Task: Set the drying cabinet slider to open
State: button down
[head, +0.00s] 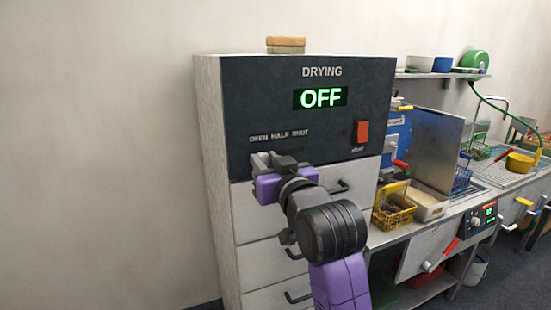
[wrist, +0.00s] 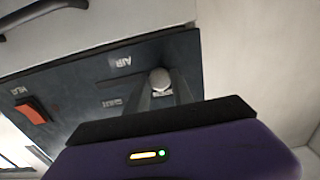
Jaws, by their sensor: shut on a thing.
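The drying cabinet (head: 215,150) stands in the middle of the head view with a dark control panel (head: 260,105). Small OPEN, HALF and SHUT labels (head: 278,138) run along the panel's lower left. My gripper (head: 272,160) is at the panel just below these labels and hides the slider in the head view. In the wrist view my gripper's fingers (wrist: 160,95) are shut on a pale, rounded slider knob (wrist: 160,79). The knob is right of the AIR lettering (wrist: 120,61) there. I cannot read the slider's exact setting.
The lit display (head: 320,98) reads OFF. An orange-red rocker switch (head: 361,132) is on the panel's right. Drawers with dark handles (head: 298,296) are below. A counter with a yellow basket (head: 392,212) is to the right. Bare wall is left.

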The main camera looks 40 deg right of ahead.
jog(key=shift+a, duration=0.25)
jog(key=c, duration=1.1)
grip_release()
jog(key=shift+a, duration=0.1)
jog(key=b+v, duration=0.1)
jog(key=v, duration=0.6)
jog(key=shift+s, duration=0.35)
